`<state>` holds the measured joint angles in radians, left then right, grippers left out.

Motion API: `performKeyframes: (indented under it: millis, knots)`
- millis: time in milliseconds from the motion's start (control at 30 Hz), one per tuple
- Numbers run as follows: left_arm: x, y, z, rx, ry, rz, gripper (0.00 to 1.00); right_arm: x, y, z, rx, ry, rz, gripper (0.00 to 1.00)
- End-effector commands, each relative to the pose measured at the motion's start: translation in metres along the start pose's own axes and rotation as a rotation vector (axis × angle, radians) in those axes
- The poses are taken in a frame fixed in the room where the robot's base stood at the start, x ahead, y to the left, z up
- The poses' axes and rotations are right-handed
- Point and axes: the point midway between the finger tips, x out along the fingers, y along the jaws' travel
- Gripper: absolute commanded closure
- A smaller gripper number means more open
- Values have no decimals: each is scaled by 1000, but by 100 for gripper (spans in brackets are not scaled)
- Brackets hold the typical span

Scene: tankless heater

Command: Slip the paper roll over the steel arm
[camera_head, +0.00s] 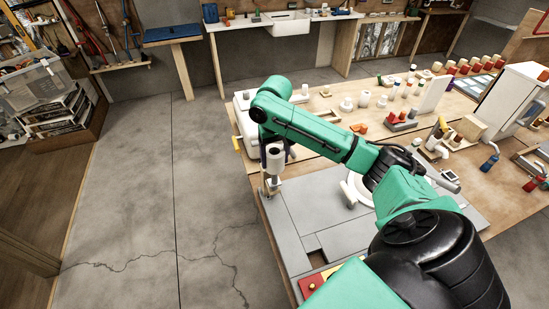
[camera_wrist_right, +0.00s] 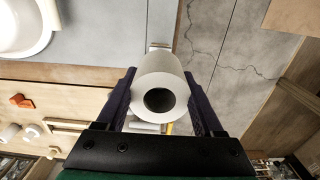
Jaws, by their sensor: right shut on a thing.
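My right gripper (camera_head: 272,147) reaches down at the left edge of the workbench. Its two dark fingers (camera_wrist_right: 160,98) are shut on the white paper roll (camera_wrist_right: 161,66), one on each side. The roll's dark open core faces the camera in the right wrist view. In the head view the roll (camera_head: 275,165) hangs below the gripper, partly covered by it. A small pale metal fitting (camera_head: 271,186), perhaps the steel arm, stands just below the roll at the bench edge. I cannot tell whether the roll touches it or is around it. My left gripper is not in view.
Grey panels (camera_head: 318,207) cover the near part of the bench, with a white round basin (camera_wrist_right: 22,22) beside them. Many small parts (camera_head: 364,98) stand farther back on the wooden top. The concrete floor (camera_head: 170,190) left of the bench is clear.

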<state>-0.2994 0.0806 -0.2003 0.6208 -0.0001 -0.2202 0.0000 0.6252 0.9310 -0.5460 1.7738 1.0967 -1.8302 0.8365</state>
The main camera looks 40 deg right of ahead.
Motion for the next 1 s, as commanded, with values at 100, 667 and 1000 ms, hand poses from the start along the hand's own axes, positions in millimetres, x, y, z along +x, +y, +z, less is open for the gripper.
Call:
performKeyframes:
  millis: [100, 667, 1000]
  knots:
    - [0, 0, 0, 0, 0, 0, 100, 2, 0, 0, 0, -1, 0, 100]
    - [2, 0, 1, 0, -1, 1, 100, 9, 0, 0, 0, -1, -1, 100]
    - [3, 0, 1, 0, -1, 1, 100, 13, 0, 0, 0, 0, 0, 100]
